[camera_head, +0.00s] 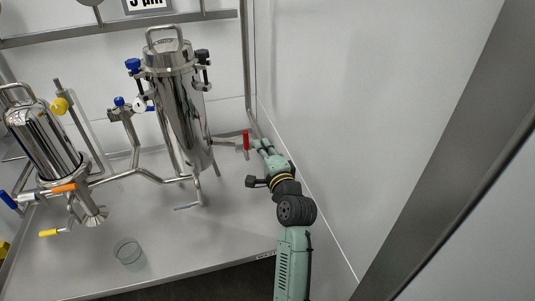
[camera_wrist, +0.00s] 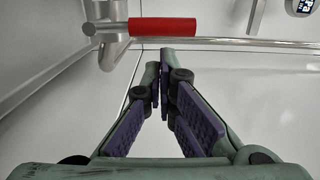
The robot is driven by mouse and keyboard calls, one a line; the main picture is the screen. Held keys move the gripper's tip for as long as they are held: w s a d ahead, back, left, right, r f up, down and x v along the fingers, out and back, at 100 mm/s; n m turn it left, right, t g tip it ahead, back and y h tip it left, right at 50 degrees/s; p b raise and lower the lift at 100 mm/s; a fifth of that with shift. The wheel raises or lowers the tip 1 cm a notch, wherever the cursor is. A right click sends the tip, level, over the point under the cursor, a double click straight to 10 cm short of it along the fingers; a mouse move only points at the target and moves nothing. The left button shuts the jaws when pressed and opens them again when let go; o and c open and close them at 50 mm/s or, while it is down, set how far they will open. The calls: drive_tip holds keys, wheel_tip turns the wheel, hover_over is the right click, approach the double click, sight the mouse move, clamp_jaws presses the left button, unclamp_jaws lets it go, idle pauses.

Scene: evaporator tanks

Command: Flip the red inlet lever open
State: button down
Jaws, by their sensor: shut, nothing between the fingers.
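The red lever (camera_head: 246,139) is on a pipe to the right of the tall steel tank (camera_head: 182,115). In the head view it stands roughly upright. In the wrist view the red lever (camera_wrist: 163,27) lies across the top of the picture, its metal pivot end to the left. My gripper (camera_head: 259,145) is just to the right of the lever in the head view. In the wrist view my gripper (camera_wrist: 158,58) is shut and empty, with its fingertips below the red handle in the picture. I cannot tell whether the fingertips touch the lever.
A wall stands close on the right of my arm. A second steel tank (camera_head: 42,140) with orange, yellow and blue handles is at the left. A blue-handled valve (camera_head: 121,106) sits between the tanks. A glass dish (camera_head: 128,251) stands on the steel table (camera_head: 210,238), whose front right is clear.

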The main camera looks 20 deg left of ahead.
drive_tip(key=shift+w+a, duration=0.45)
drive_tip(key=shift+w, duration=0.05)
drive_tip(key=shift+a, duration=0.1)
drive_tip(key=shift+s+r+n+p, duration=0.1)
drive_tip(key=shift+r+n+p, duration=0.05)
drive_tip(key=shift+n+p, duration=0.2)
